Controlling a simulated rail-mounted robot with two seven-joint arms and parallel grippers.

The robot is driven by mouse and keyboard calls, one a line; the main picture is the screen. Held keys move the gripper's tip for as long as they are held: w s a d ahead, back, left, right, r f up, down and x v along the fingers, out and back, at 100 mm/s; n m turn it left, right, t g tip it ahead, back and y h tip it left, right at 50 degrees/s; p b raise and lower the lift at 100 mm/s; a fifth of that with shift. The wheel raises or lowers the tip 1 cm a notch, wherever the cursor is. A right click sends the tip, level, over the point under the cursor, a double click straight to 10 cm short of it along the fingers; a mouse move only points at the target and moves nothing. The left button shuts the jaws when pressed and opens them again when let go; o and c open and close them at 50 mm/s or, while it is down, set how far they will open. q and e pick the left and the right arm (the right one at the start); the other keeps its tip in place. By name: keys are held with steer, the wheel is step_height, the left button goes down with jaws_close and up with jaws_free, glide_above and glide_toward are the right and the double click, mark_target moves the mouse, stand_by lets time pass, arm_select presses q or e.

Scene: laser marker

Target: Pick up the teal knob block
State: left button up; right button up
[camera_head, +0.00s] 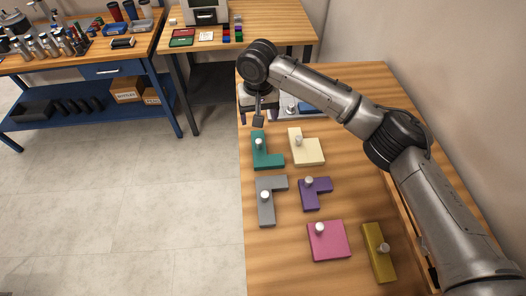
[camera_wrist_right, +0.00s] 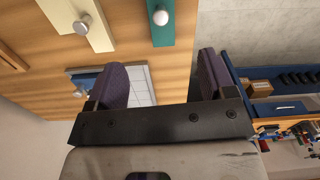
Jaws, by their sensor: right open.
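The teal knob block (camera_head: 266,160) is L-shaped and lies flat on the wooden table near its left edge, with a pale round knob on top. In the right wrist view the teal block (camera_wrist_right: 165,36) shows at the top, partly cut off, ahead of the space between my fingers. My right gripper (camera_head: 258,118) is just behind the teal block in the head view, over the table's far left part. In the right wrist view my right gripper (camera_wrist_right: 164,76) has its two fingers wide apart with nothing between them. My left gripper is in neither view.
Beside the teal block lies a cream block (camera_head: 312,153). Nearer are grey (camera_head: 265,213), purple (camera_head: 312,199), pink (camera_head: 335,245) and olive (camera_head: 374,255) knob blocks. A pale tray (camera_wrist_right: 139,94) with a blue piece (camera_wrist_right: 86,82) sits behind, partly hidden by my arm.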

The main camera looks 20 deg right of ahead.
mark_target(259, 141)
steer(key=shift+m, duration=0.6)
step_height(259, 141, down, 9)
steer(key=shift+r+b, duration=0.2)
steer(key=shift+b, duration=0.9)
steer(key=shift+s+a+f+b, duration=0.1)
steer(key=shift+f+b, duration=0.45)
steer(key=shift+f, duration=0.75)
steer(key=shift+a+f+b, duration=0.1)
steer(key=shift+f+b, duration=0.4)
steer(key=shift+f, duration=0.8)
steer(key=shift+c, duration=0.3)
steer(key=c, duration=1)
steer(key=shift+r, duration=0.15)
